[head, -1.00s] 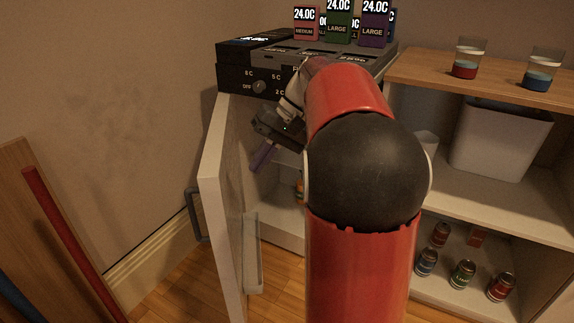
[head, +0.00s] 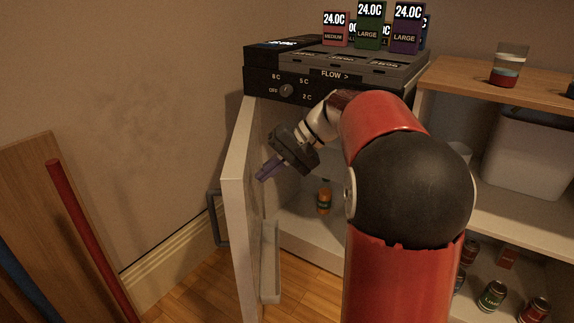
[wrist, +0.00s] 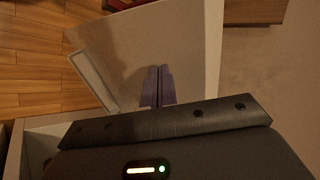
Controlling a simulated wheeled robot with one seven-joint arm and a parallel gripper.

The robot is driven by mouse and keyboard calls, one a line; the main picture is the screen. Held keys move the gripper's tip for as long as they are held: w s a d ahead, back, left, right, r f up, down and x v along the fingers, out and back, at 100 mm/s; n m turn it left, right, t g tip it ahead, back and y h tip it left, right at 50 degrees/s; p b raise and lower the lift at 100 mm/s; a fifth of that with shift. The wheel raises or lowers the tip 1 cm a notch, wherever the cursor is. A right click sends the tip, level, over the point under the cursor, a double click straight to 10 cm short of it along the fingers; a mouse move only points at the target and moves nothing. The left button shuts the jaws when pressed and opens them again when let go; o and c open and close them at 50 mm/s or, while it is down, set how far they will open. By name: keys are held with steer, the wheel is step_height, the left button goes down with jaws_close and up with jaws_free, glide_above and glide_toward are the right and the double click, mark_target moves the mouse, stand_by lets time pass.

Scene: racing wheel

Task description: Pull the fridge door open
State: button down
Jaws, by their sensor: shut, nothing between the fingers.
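The fridge door (head: 238,200) is white and stands swung wide open on the left side of the fridge, its edge toward me in the head view. A grey handle (head: 214,218) is on its outer, left face. My gripper (head: 266,170) is shut and empty, its purple fingers close to the door's inner face. In the wrist view the shut fingers (wrist: 158,86) point at the inner face of the door (wrist: 180,40). Whether they touch it I cannot tell. The fridge interior (head: 310,225) shows behind, with an orange bottle (head: 323,198) in it.
A shelf (head: 480,84) with a cup and cans stands at right. A wooden board with a red bar (head: 85,225) leans at left.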

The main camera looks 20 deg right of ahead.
steer(key=shift+w+a, duration=0.25)
steer(key=shift+a, duration=0.45)
steer(key=shift+m+t+h, duration=0.3)
steer(key=shift+m+t, duration=0.4)
steer(key=shift+m, duration=0.2)
steer(key=a, duration=0.2)
steer(key=w+a, duration=0.1)
steer(key=a, duration=0.2)
steer(key=w+a, duration=0.1)
steer(key=a, duration=0.2)
steer(key=shift+b, duration=0.35)
steer(key=w+a+p, duration=0.1)
steer(key=w+a, duration=0.1)
steer(key=a, duration=0.2)
steer(key=w+a+m+p, duration=0.1)
steer(key=w+a, duration=0.1)
steer(key=a, duration=0.3)
steer(key=shift+w+t, duration=0.25)
steer(key=shift+t, duration=0.15)
